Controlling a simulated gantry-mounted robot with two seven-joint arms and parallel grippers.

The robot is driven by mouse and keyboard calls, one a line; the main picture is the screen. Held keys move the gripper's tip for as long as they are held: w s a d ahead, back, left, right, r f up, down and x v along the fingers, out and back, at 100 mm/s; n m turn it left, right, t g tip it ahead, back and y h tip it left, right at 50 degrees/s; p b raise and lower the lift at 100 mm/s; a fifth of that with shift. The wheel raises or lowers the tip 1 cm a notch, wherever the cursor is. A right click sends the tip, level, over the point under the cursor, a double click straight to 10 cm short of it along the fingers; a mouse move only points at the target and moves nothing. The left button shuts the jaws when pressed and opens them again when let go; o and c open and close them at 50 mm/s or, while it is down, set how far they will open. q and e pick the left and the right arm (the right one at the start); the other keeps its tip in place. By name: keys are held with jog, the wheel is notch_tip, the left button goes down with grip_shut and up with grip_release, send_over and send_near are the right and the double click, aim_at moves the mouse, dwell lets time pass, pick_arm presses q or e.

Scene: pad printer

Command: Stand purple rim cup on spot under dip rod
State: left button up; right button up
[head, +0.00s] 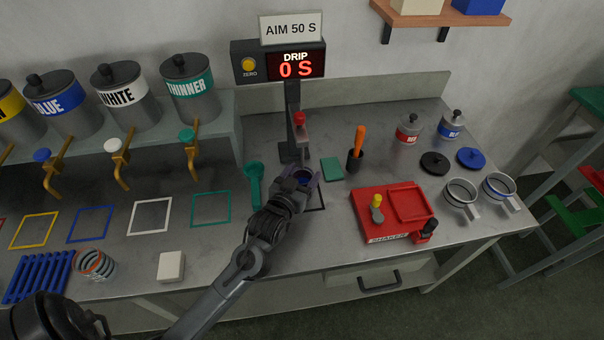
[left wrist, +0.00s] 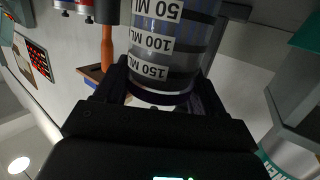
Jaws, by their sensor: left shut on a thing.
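My left gripper (head: 303,180) is shut on the purple rim cup. In the left wrist view the cup (left wrist: 172,50) is a grey see-through measuring cup marked 50, 100 and 150 ML. Its purple rim (left wrist: 160,96) lies between the fingers (left wrist: 158,92). In the head view the gripper mostly hides the cup. The drip stand (head: 292,125), with a red knob (head: 299,118) on its dip rod arm, stands just behind the gripper. The spot under the rod is not clearly visible. My right gripper is not in view.
A black outlined square (head: 322,200) shows partly beside the gripper. A teal scoop (head: 255,180) lies to its left. A green pad (head: 332,169), a black holder with an orange-handled tool (head: 357,145) and a red shaker (head: 385,210) are to the right.

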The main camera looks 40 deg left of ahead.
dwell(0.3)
pick_arm(q)
jog(key=o, duration=1.6)
jog(key=shift+c, duration=0.2)
jog(key=shift+s+d+r+p, duration=0.15)
jog(key=shift+s+p, duration=0.35)
jog(key=f+p+v, duration=0.1)
jog(key=p+v, duration=0.3)
jog(key=v, duration=0.2)
jog(key=shift+s+r, duration=0.45)
jog(key=shift+d, duration=0.1)
